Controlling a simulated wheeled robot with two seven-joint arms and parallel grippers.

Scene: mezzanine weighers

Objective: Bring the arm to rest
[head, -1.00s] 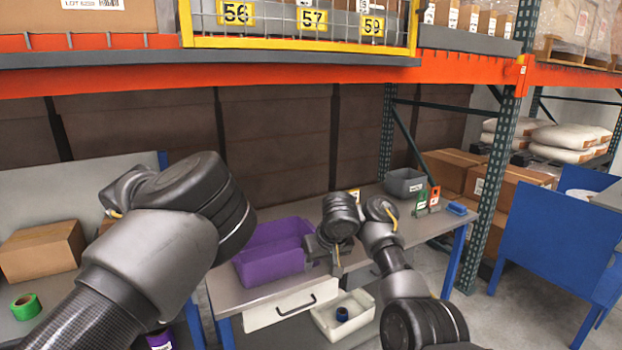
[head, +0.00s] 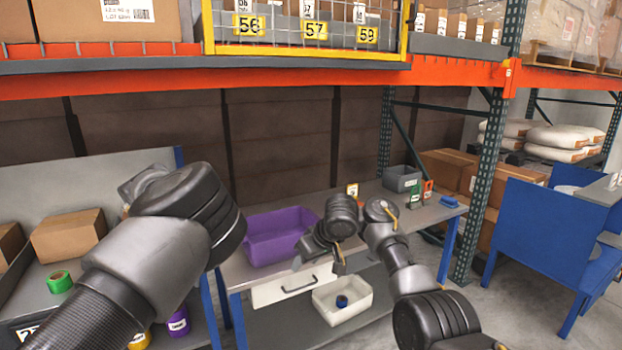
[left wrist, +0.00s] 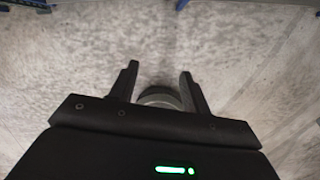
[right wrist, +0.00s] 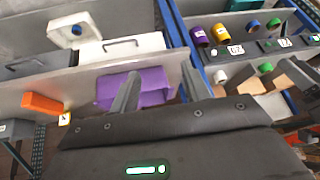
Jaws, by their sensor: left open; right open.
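My right gripper (head: 319,266) is open and empty in front of the workbench, beside the purple bin (head: 268,246). In the right wrist view its two fingers (right wrist: 160,76) are apart, with the purple bin (right wrist: 153,94) beyond them and nothing held. My left arm (head: 165,235) reaches in from the left of the head view, but its gripper is out of sight there. In the left wrist view my left gripper (left wrist: 158,71) is open and empty above the bare concrete floor.
A white tray (head: 325,308) with a dark blue roll stands on the bench's lower shelf, below a drawer (head: 287,286). A grey bin (head: 402,179) stands at the back right. Cardboard boxes and green tape (head: 60,282) lie at left. An orange rack beam (head: 300,80) crosses above.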

